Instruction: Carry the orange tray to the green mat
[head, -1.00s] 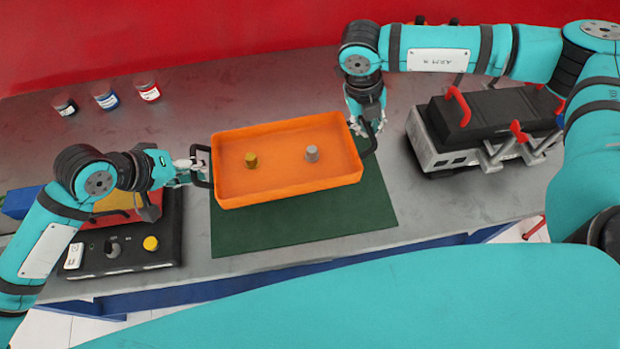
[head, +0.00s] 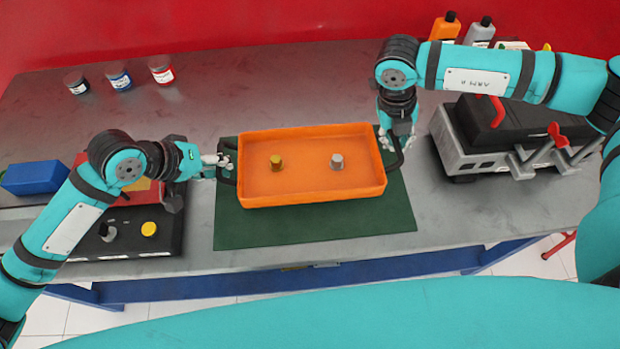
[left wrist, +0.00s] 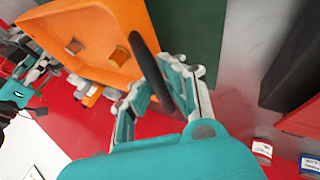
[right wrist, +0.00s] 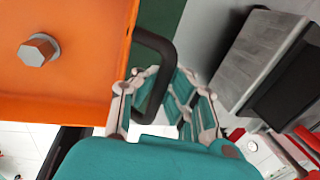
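The orange tray (head: 312,197) is level over the green mat (head: 300,228), within its left and right edges; I cannot tell whether it rests on the mat or hangs just above. A yellow knob-like piece (head: 277,163) and a grey hex piece (head: 337,161) stand in it. My left gripper (head: 226,160) has its fingers closed around the tray's left black handle (left wrist: 150,65). My right gripper (head: 396,143) has its fingers closed around the right black handle (right wrist: 160,45). The finger contact is partly hidden in both wrist views.
A grey and black engine block (head: 490,140) stands right of the mat. A black control panel (head: 130,240) and a blue box (head: 35,177) are at the left. Several small jars (head: 119,78) stand at the back left. The grey table behind the tray is clear.

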